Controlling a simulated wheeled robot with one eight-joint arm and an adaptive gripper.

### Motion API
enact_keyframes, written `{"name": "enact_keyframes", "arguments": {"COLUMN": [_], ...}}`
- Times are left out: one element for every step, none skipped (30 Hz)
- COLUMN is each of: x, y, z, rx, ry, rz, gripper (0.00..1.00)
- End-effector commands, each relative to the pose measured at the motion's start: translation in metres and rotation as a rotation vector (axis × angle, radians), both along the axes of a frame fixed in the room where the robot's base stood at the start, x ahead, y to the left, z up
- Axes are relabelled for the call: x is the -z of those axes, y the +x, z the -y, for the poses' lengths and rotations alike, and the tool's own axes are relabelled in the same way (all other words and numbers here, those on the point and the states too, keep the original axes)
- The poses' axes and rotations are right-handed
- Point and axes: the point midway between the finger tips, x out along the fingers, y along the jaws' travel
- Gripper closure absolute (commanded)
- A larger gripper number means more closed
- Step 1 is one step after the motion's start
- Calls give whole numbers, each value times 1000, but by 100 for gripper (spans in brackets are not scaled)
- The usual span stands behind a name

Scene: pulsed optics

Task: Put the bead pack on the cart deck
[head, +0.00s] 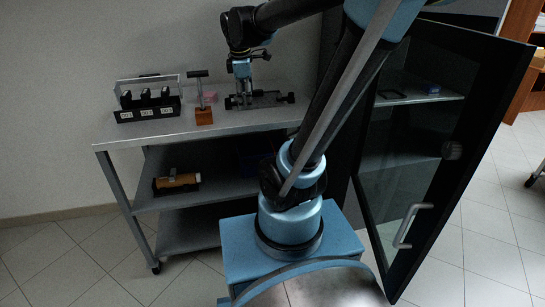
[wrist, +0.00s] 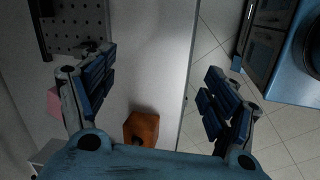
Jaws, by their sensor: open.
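My gripper (head: 244,92) is open and empty above the cart's top deck (head: 150,130), close to a dark perforated plate. In the wrist view the two blue-padded fingers (wrist: 155,88) are spread wide with bare deck (wrist: 150,60) between them. A small pink block (head: 210,95) lies on the deck left of my gripper; it also shows beside the left finger in the wrist view (wrist: 53,102). A small blue-purple box (head: 432,88) sits on the upper shelf of the open cabinet. I cannot tell which of these is the bead pack.
A rack of black holders (head: 147,110) stands at the deck's left. The perforated plate (head: 262,100) lies under my gripper. An orange-yellow cylinder (head: 178,181) is on the middle shelf. The glass cabinet door (head: 440,150) stands open at right.

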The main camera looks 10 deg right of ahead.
Motion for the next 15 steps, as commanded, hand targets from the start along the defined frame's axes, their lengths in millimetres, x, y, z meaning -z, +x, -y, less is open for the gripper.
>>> {"name": "enact_keyframes", "arguments": {"x": [9, 15, 22, 27, 33, 41, 47, 53, 62, 69, 76, 85, 92, 98, 107], "y": [-18, -28, -40, -50, -58, -71, -80, -89, -100, -109, -118, -129, -136, -143, -152], "z": [9, 13, 18, 21, 25, 29, 31, 34, 37, 39, 41, 43, 45, 46, 47], "rx": [96, 155, 236, 295, 355, 435, 495, 556, 634, 695, 755, 834, 892, 947, 1016], "ry": [29, 48, 73, 92, 110, 134, 152, 169, 193, 211, 227, 249, 265, 281, 300], "rz": [3, 4, 7, 9, 10, 11, 13, 14, 15, 15, 16, 17, 17, 17, 17], "gripper": [20, 20, 20, 20, 20, 20, 20, 20, 20, 20, 20, 20, 20, 20, 20]}}
